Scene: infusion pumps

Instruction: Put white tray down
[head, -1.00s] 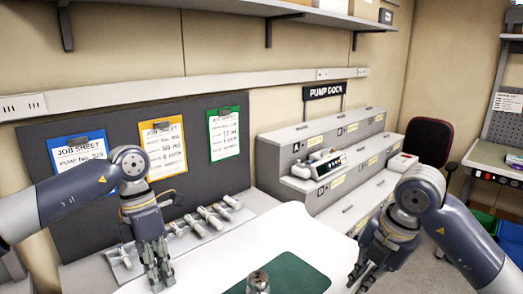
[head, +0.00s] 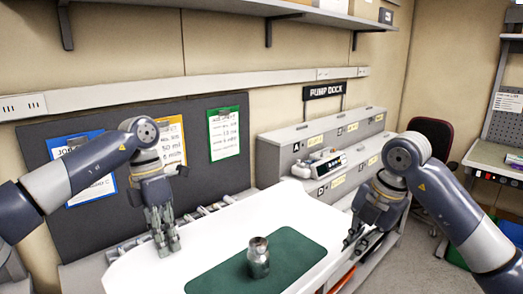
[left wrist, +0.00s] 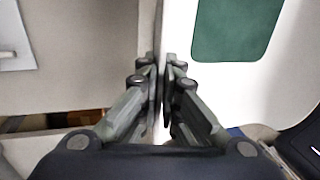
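The white tray (head: 221,238) spans the space between my two grippers in the head view. A green mat (head: 296,257) lies on it, with a small metal jar (head: 259,262) standing upright on the mat. My left gripper (head: 167,250) is at the tray's left edge. In the left wrist view its fingers (left wrist: 162,72) are closed together on the white tray's edge (left wrist: 178,32), beside the green mat (left wrist: 235,28). My right gripper (head: 352,243) is at the tray's right edge, fingers close together on the rim; its contact is partly hidden.
A grey bench with a row of metal fittings (head: 205,211) lies behind the tray, partly covered by it. The stepped pump dock (head: 290,150) holds a white pump (head: 322,163) at the back right. Job sheet clipboards, including a green one (head: 224,134), hang on the dark board.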

